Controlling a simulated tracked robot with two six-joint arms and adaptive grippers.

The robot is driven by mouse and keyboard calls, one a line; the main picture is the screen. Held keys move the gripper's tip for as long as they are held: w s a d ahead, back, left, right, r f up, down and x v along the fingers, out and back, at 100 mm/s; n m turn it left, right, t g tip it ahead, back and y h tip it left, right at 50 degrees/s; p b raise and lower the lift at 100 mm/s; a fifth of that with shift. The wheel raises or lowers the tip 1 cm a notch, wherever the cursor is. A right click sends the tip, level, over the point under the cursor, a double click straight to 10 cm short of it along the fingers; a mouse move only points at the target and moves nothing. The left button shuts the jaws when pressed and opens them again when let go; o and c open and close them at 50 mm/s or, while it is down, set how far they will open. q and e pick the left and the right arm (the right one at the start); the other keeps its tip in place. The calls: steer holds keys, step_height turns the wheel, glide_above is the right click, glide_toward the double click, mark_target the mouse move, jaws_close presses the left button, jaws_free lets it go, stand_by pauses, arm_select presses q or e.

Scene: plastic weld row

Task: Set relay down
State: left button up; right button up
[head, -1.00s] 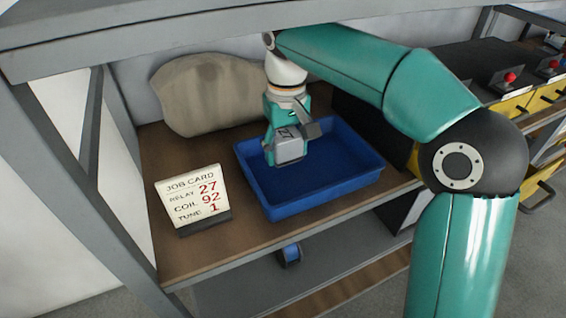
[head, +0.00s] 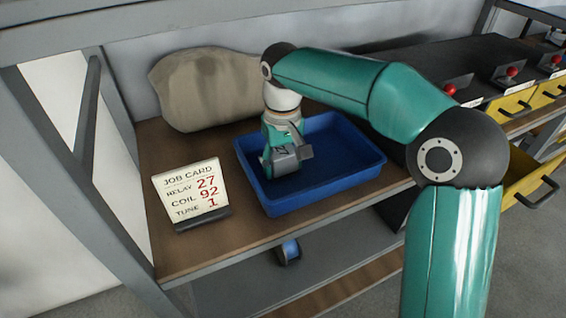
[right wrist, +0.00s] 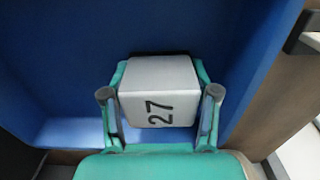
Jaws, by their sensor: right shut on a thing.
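The relay (right wrist: 158,92) is a light grey block marked 27 in the right wrist view. My right gripper (right wrist: 160,100) is shut on it, with one finger on each side. In the head view my right gripper (head: 284,156) points down inside the blue tray (head: 340,190), near its left side, with the grey relay (head: 285,163) at its tip. Whether the relay touches the tray floor I cannot tell. My left gripper is not in view.
A job card (head: 190,192) reading relay 27, coil 92, tune 1 stands left of the tray. A beige sack (head: 200,90) lies behind. The tray's right part is empty. Yellow drawers (head: 510,106) are at right; a spool (head: 289,251) is on the lower shelf.

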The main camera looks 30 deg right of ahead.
mark_target(283, 152)
steer(key=shift+f, duration=0.1)
steer(key=o, duration=1.3)
step_height(283, 152, up, 8)
steer(key=shift+f+p, duration=0.2)
steer(key=shift+p, duration=0.85)
